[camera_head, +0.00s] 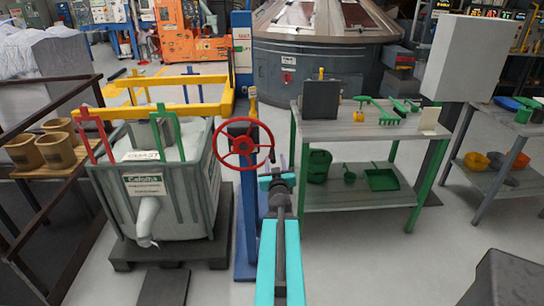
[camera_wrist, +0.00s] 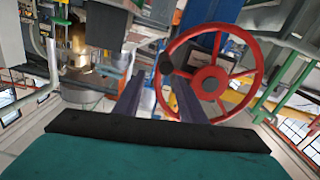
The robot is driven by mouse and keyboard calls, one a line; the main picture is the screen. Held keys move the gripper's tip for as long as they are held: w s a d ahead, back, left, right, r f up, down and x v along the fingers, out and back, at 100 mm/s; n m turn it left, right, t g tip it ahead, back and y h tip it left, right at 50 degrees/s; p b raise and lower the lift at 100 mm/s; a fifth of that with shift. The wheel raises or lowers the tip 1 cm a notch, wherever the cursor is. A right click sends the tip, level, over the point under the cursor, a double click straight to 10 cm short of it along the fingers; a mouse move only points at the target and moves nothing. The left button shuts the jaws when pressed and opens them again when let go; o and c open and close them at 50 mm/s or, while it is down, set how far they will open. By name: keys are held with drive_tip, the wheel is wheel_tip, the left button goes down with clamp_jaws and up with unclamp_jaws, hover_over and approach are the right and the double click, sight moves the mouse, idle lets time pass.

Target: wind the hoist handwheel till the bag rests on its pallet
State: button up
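The red hoist handwheel (camera_head: 243,145) is mounted on a blue post (camera_head: 245,215); it also shows close in the wrist view (camera_wrist: 211,82), with a dark knob (camera_wrist: 166,64) at its rim's left side. My gripper (camera_head: 277,180) is just right of and below the wheel in the head view. In the wrist view its two fingers (camera_wrist: 158,80) are apart, with nothing seen between them; contact with the wheel cannot be told. The pale bag (camera_head: 148,205), labelled and with a spout, is below the yellow lifting frame (camera_head: 165,111). The dark pallet (camera_head: 130,255) is below it; any gap is unclear.
A green-legged bench (camera_head: 345,130) with tools stands right of my arm. Brown rails (camera_head: 50,235) and pots (camera_head: 25,151) are at the left. A grey box (camera_head: 465,58) is at upper right.

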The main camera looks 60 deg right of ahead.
sight(274, 158)
drive_tip(key=shift+f, duration=0.1)
drive_tip(key=shift+w+d+b, duration=0.1)
drive_tip(key=shift+d+b, duration=0.1)
drive_tip(key=shift+b, duration=0.25)
drive_tip(key=b+x, duration=0.1)
drive_tip(key=x, duration=0.1)
drive_tip(key=shift+w+d, duration=0.2)
drive_tip(key=shift+d, duration=0.05)
drive_tip(key=shift+w+d, duration=0.2)
drive_tip(key=shift+d, duration=0.1)
drive_tip(key=shift+p+x, duration=0.6)
drive_tip(key=shift+x, duration=1.75)
drive_tip(key=shift+c, duration=0.2)
